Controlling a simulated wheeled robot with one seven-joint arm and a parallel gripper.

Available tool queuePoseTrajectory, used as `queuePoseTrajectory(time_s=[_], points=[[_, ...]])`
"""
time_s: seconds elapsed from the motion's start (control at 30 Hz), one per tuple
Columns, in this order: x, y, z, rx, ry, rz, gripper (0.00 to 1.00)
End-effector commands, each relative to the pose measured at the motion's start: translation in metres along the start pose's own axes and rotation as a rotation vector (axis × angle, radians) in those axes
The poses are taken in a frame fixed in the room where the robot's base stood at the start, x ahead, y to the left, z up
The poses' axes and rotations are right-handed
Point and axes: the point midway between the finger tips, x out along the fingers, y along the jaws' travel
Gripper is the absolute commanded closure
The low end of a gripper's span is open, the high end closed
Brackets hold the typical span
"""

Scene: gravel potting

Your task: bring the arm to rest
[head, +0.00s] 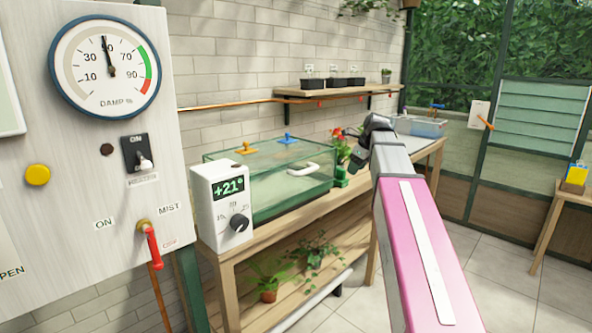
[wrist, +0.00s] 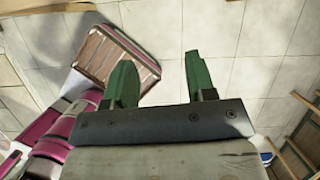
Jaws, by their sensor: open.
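My arm, pink and grey, reaches up from the lower right of the head view, and its dark wrist end stands in front of the bench. The fingers of my gripper cannot be made out in the head view. In the wrist view my gripper (wrist: 160,80) shows two green fingers spread wide apart with nothing between them. Beyond the fingers is the pale tiled floor (wrist: 225,25).
A wooden bench (head: 300,222) along the wall holds a glass case (head: 265,190) and a dial box reading +21° (head: 222,205). A control panel (head: 70,200) with a damp gauge (head: 105,68) stands at left. Floor tiles (head: 500,262) at right are clear.

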Motion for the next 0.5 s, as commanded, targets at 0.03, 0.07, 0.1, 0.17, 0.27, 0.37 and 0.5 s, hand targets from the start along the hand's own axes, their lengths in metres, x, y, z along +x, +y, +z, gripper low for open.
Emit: queuePoseTrajectory(time_s=[0.03, 0.07, 0.1, 0.17, 0.27, 0.37, 0.5], points=[[0.007, 0.003, -0.004, -0.024, 0.006, 0.002, 0.49], [0.011, 0.004, -0.005, -0.041, 0.009, 0.002, 0.49], [0.016, 0.005, -0.008, -0.067, 0.013, 0.003, 0.49], [0.024, 0.008, -0.012, -0.108, 0.02, 0.005, 0.49], [0.041, 0.013, -0.02, -0.189, 0.033, 0.01, 0.49], [0.06, 0.02, -0.03, -0.288, 0.05, 0.017, 0.49], [0.098, 0.035, -0.05, -0.483, 0.081, 0.036, 0.49]])
